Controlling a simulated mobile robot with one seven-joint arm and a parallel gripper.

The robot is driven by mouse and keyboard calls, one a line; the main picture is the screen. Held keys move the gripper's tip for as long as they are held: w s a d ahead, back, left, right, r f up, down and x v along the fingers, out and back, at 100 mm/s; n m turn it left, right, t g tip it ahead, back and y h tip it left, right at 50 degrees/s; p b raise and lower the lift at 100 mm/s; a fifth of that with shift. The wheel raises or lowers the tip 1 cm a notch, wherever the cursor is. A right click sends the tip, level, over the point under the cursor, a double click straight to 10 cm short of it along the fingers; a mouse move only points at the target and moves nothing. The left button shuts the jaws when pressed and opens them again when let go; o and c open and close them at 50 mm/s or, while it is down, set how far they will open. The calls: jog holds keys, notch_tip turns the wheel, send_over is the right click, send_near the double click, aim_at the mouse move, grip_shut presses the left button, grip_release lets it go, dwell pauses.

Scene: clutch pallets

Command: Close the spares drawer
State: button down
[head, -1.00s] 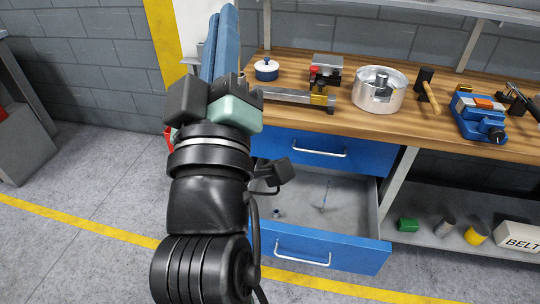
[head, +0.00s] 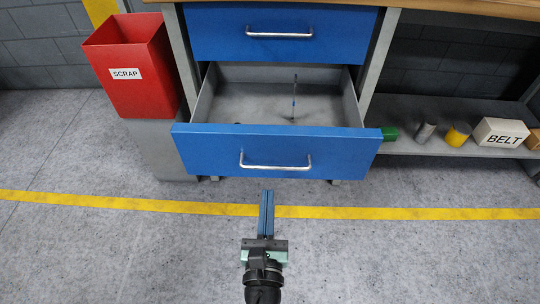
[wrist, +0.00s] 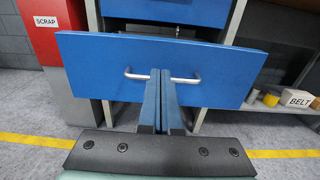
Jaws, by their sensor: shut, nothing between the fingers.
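The spares drawer (head: 200,146) is the lower blue drawer and stands pulled out, its grey inside showing in the head view. Its front (wrist: 90,80) fills the middle of the wrist view, with a silver bar handle (head: 275,165) across it. My gripper (head: 267,195) is shut and empty, low in front of the drawer and pointing at it. In the wrist view the blue fingers (wrist: 161,75) overlap the middle of the handle. In the head view the fingertips show below the drawer front, and I cannot tell any contact.
The upper blue drawer (head: 230,35) is shut. A red SCRAP bin (head: 135,75) stands on a grey block at left. A lower shelf at right holds a green block (head: 389,134), cans and a BELT box (head: 500,132). The floor in front is clear.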

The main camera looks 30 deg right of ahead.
aim_at(270, 138)
jog(key=b+x, duration=0.1)
jog(key=x, duration=1.3)
jog(key=shift+r, duration=0.1)
